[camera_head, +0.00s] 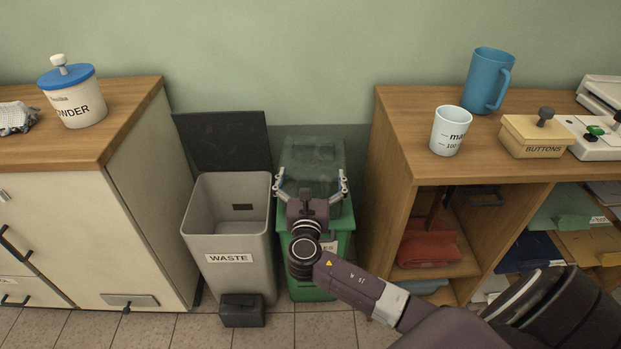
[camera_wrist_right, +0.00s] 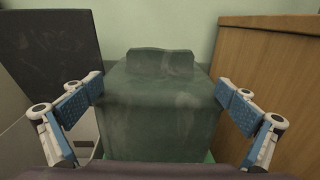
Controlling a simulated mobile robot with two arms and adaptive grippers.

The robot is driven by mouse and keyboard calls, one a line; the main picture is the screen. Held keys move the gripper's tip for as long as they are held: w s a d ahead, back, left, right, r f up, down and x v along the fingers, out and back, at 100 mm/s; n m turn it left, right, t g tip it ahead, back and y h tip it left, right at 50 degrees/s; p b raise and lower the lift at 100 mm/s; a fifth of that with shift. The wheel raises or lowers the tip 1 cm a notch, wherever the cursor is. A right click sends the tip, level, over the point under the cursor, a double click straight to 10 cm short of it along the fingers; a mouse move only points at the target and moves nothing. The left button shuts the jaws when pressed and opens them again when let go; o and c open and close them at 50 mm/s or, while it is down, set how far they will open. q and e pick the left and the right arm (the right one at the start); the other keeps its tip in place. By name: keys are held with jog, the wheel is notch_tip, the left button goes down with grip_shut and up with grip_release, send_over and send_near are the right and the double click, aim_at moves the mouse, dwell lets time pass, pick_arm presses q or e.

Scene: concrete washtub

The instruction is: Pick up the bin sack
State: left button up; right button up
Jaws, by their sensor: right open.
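The bin sack (camera_head: 312,160) is a dark translucent green bag standing up out of the green bin (camera_head: 342,246). In the right wrist view the bin sack (camera_wrist_right: 160,105) fills the middle, with a narrower raised part on top. My right gripper (camera_head: 311,180) is open at the sack, its fingers spread to the left and right of it. In the right wrist view the blue finger pads of the right gripper (camera_wrist_right: 160,108) stand on either side of the sack; I cannot tell whether they touch it. My left gripper is not in view.
A grey WASTE bin (camera_head: 228,275) with its black lid (camera_head: 222,141) raised stands left of the green bin. A wooden-topped cabinet (camera_head: 135,110) stands at the left. A wooden shelf unit (camera_head: 395,140) stands close on the right, carrying a blue jug (camera_head: 485,80) and a white cup (camera_head: 447,132).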

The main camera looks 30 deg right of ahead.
aim_at(313, 152)
jog(key=b+x, duration=0.1)
jog(key=x, duration=0.6)
jog(key=shift+w+d+f, duration=0.1)
jog(key=shift+w+d, duration=0.05)
jog(key=shift+w, duration=0.05)
jog(key=shift+w+d, duration=0.3)
jog(key=shift+w, duration=0.05)
jog(key=c, duration=2)
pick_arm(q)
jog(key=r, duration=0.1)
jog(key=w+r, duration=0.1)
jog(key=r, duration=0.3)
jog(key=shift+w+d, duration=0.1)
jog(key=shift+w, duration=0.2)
pick_arm(e)
jog(key=shift+r, duration=0.2)
